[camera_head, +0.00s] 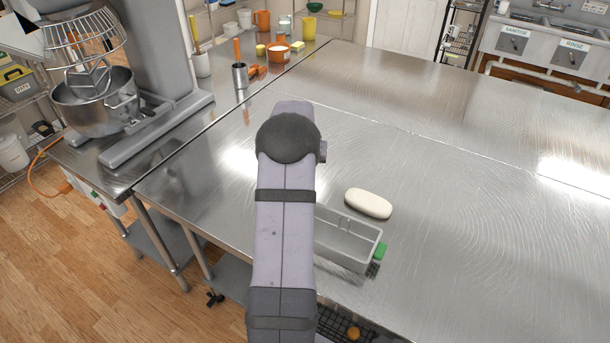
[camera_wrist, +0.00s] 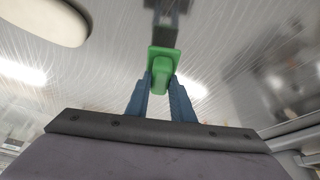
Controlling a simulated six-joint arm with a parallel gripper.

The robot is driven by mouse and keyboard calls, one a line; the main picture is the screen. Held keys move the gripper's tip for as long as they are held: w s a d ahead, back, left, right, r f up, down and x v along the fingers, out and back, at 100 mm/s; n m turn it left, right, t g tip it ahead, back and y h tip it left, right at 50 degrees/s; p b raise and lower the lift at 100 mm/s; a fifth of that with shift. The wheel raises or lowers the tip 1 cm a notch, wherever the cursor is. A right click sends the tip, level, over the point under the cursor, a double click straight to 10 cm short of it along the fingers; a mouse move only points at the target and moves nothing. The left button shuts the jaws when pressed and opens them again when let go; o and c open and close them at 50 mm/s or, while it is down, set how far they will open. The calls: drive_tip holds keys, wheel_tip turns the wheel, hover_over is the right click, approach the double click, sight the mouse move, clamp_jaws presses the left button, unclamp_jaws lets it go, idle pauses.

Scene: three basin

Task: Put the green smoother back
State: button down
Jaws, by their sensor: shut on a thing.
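My gripper (camera_wrist: 160,86) shows in the wrist view, its blue fingers shut on the green smoother (camera_wrist: 160,69). The green part has a flat flange and a narrower block between the fingertips. A dark piece lies beyond it at the top of the wrist view; I cannot tell whether it belongs to the smoother. In the head view my arm hides the gripper. A green piece (camera_head: 380,251) shows at the right end of a grey open tray (camera_head: 361,227); I cannot tell whether it is the same smoother. My arm covers the tray's left part.
A white oval, soap-like piece (camera_head: 368,203) lies on the metal table just behind the tray. A steel cup (camera_head: 240,76) and orange containers stand at the back left, near a stand mixer (camera_head: 95,98). The table's right side is clear.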

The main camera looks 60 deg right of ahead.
drive_tip(key=shift+f+p, duration=0.45)
drive_tip(key=shift+f, duration=1.1)
drive_tip(key=shift+f, duration=0.15)
drive_tip(key=c, duration=1.5)
unclamp_jaws()
drive_tip(key=shift+c, duration=0.2)
drive_tip(key=b+v, duration=0.3)
drive_tip(key=v, duration=0.9)
drive_tip(key=shift+r, duration=0.2)
